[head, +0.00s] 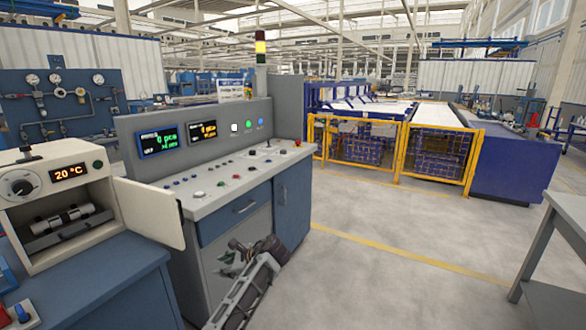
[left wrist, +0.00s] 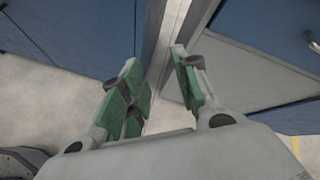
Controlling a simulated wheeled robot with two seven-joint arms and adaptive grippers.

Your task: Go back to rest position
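My left gripper (head: 232,258) hangs low in front of the control console, with its dark wrist behind it. The left wrist view shows its two green-padded fingers (left wrist: 158,85) spread apart with nothing between them. Behind the fingers are blue and grey cabinet sides and pale floor. My right gripper is not in either view. A short metallic pipe-like piece (head: 68,219) lies in the open chamber of the white heating box at the left, far from the gripper.
The control console (head: 240,172) stands close behind the left gripper. The white box (head: 60,190), reading 20 °C, has its door open toward the console. A grey table (head: 560,240) stands at the right. Yellow fencing (head: 433,158) is farther back. The middle floor (head: 400,270) is clear.

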